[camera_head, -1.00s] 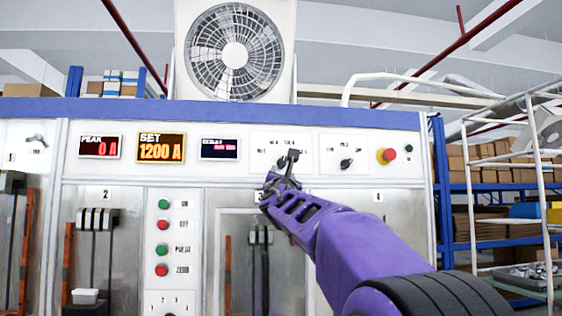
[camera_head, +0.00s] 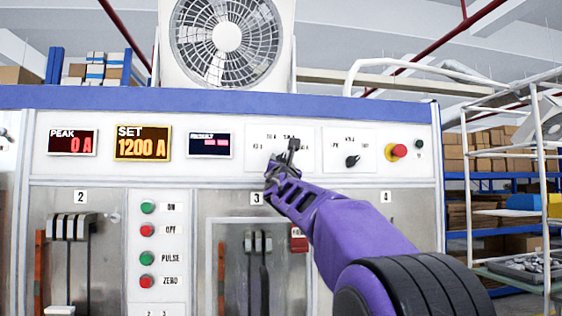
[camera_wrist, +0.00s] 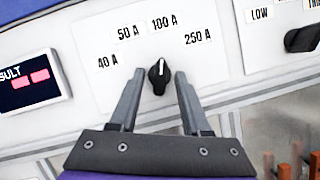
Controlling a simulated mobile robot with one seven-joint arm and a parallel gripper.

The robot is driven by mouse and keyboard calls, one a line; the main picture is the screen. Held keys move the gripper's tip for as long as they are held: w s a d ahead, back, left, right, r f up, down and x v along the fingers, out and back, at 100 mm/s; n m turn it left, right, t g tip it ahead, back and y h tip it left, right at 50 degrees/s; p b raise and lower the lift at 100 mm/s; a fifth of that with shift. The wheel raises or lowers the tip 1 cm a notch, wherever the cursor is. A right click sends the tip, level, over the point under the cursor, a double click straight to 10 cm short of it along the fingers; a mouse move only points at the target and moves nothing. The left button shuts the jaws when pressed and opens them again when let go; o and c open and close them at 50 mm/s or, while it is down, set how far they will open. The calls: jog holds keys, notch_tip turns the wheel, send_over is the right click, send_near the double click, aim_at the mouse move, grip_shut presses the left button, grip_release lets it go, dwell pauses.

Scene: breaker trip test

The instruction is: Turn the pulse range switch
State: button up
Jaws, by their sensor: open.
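A black rotary knob (camera_wrist: 159,77) with a white pointer line sits on a white panel plate, with the labels 40 A, 50 A, 100 A and 250 A in an arc above it. Its pointer stands nearly upright in the wrist view, towards 100 A. My gripper (camera_head: 291,145) is open in front of this plate. In the wrist view its two fingers stand left and right of the knob, with gaps on both sides. In the head view my gripper hides the knob. I cannot tell the remaining distance to the panel.
A second black knob (camera_head: 352,161) and a red emergency button (camera_head: 399,151) are to the right. Displays (camera_head: 142,143) are to the left, and a column of green and red buttons (camera_head: 147,230) is below. A fan (camera_head: 227,42) stands on top of the cabinet.

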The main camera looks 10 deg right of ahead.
grip_shut()
jog(key=shift+s+f+n+b, duration=0.15)
jog(key=shift+n+b, duration=0.25)
jog(key=shift+b, duration=0.25)
jog(key=shift+d+n+y+b, duration=0.1)
jog(key=shift+n+y+b, duration=0.85)
jog(key=shift+n+b, duration=0.6)
jog(key=shift+d+n+y+b, duration=0.1)
jog(key=shift+n+y+b, duration=0.9)
jog(key=shift+n, duration=1)
jog(key=shift+d+n+y+b, duration=0.1)
jog(key=shift+n+y+b, duration=0.85)
jog(key=shift+n+b, duration=0.6)
jog(key=shift+r+n, duration=0.2)
jog(key=shift+n, duration=0.3)
grip_release()
